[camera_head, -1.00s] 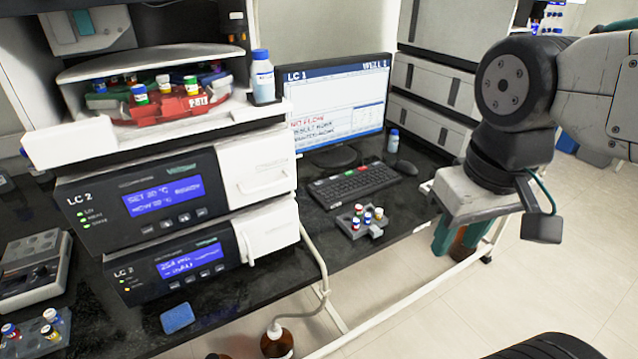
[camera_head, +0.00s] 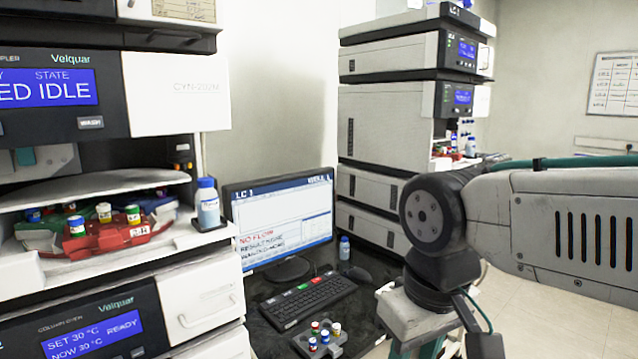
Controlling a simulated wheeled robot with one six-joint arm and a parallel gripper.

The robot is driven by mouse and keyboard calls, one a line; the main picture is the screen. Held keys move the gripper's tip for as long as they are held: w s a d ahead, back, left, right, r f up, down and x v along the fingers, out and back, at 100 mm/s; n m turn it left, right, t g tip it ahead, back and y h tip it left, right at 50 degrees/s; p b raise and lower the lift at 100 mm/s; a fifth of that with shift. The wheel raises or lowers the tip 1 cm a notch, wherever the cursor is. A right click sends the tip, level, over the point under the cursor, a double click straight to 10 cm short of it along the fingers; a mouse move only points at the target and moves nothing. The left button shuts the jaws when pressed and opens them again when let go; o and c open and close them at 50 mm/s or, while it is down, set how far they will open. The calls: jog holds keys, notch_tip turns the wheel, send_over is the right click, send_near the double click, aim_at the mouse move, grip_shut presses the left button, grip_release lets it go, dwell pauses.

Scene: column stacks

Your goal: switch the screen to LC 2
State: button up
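The screen (camera_head: 282,222) stands on the dark bench and reads "LC 1" at its top left, with a well label at its top right. Red text on it says "NO FLOW", with darker lines on result and waiting below. The keyboard (camera_head: 308,301) lies in front of the screen, with a green key and a red key along its far edge. My gripper (camera_head: 418,347) hangs at the lower right, right of the keyboard and apart from it. Its teal fingers are cut off by the bottom edge, so its opening is hidden.
A small grey rack (camera_head: 318,345) with coloured-cap vials sits in front of the keyboard. A mouse (camera_head: 357,274) and a small bottle (camera_head: 344,248) are to its right. Instrument stacks stand left (camera_head: 200,300) and behind (camera_head: 380,135). A blue-capped bottle (camera_head: 207,205) stands on the left stack.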

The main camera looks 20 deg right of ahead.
dwell(0.3)
grip_shut()
dwell(1.6)
